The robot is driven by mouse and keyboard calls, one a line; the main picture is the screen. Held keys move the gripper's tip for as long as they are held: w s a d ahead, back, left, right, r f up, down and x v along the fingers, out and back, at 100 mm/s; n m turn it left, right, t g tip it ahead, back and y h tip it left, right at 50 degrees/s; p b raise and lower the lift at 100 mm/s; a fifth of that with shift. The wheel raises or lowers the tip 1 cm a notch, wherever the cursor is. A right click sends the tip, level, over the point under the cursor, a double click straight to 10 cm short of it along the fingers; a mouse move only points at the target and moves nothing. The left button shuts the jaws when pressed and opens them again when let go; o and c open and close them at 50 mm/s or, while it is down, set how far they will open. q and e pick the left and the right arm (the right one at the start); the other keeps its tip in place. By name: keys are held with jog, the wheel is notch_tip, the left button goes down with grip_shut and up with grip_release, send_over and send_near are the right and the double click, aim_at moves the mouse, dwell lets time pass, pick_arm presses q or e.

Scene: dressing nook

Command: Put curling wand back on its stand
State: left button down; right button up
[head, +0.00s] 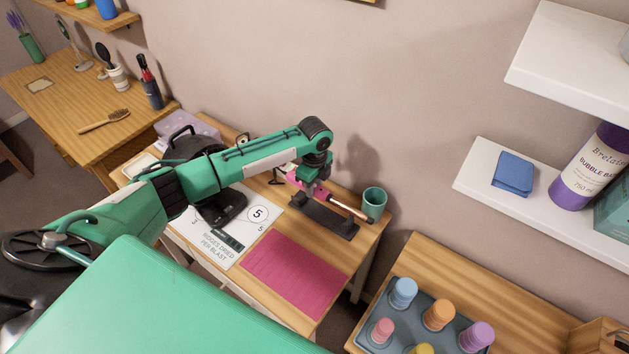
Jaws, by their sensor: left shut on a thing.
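The curling wand (345,206) has a pink handle and a copper-coloured barrel that points right and down. My left gripper (309,186) is shut on the wand's pink handle, with my green arm reaching in from the left. The stand (325,219) is a dark flat base with raised supports on the small wooden table, under the wand. The wand lies along the stand, just over it; I cannot tell whether they touch. My right gripper is not in view.
A green cup (374,203) stands close to the wand's tip. A pink mat (294,272) and a printed sheet (222,248) lie in front of the stand. A tray (364,341) of coloured bottles is at the lower right. White shelves (474,180) jut from the wall at right.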

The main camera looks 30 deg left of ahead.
pick_arm(q)
jog(key=shift+f+b, duration=0.95)
jog(key=shift+f, duration=1.6)
jog(key=c, duration=0.9)
grip_release()
jog(key=shift+c, duration=0.2)
notch_tip(320, 180, up, 14)
jog(key=shift+b, duration=1.25)
